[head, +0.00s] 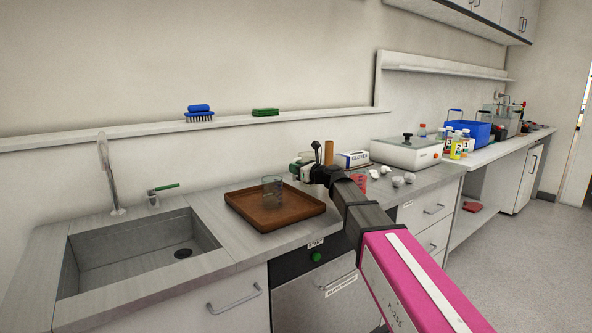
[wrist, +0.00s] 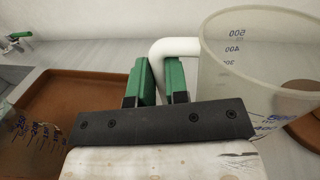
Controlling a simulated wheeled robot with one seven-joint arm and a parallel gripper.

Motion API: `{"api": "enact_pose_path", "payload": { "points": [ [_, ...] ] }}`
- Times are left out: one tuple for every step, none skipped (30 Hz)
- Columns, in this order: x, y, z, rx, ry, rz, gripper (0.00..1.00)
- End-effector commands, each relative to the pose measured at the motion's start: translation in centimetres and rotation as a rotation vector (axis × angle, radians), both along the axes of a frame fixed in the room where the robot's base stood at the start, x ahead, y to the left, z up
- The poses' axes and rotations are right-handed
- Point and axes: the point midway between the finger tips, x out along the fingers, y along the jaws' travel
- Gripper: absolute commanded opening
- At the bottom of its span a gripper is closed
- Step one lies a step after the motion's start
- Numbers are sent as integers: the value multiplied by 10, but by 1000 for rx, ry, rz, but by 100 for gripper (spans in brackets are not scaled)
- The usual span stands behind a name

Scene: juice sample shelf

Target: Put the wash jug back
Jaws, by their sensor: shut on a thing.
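The wash jug (wrist: 245,65) is a translucent measuring jug with blue volume marks and a white handle (wrist: 178,47). It stands to the right of my fingers in the wrist view. My gripper (wrist: 160,80), with green fingers, is shut on the handle. In the head view my gripper (head: 300,167) is over the worktop just right of the brown tray (head: 237,213). The jug is mostly hidden there behind my wrist. I cannot tell whether its base touches the worktop. The tray also shows at the left of the wrist view (wrist: 65,95).
A clear beaker (head: 272,188) stands on the tray. The sink (head: 140,250) is to the left. A wooden post (head: 328,152), a gloves box (head: 352,158), a reddish cup (head: 360,179) and white crumpled pieces (head: 398,181) crowd the right. A white instrument (head: 405,153) stands beyond.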

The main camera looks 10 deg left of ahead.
Motion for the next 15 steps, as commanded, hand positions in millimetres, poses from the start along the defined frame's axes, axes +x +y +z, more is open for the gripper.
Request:
{"api": "enact_pose_path", "payload": {
  "points": [
    [0,0,-2,0,-1,0,0],
    [0,0,-2,0,-1,0,0],
    [0,0,-2,0,-1,0,0],
    [0,0,-2,0,-1,0,0],
    [0,0,-2,0,-1,0,0],
    [0,0,-2,0,-1,0,0],
    [0,0,-2,0,-1,0,0],
    [0,0,-2,0,-1,0,0],
    [0,0,-3,0,-1,0,0],
    [0,0,-4,0,-1,0,0],
    [0,0,-5,0,-1,0,0],
    [0,0,-4,0,-1,0,28],
    [0,0,-4,0,-1,0,37],
    [0,0,-4,0,-1,0,40],
    [0,0,-4,0,-1,0,40]
  ]
}}
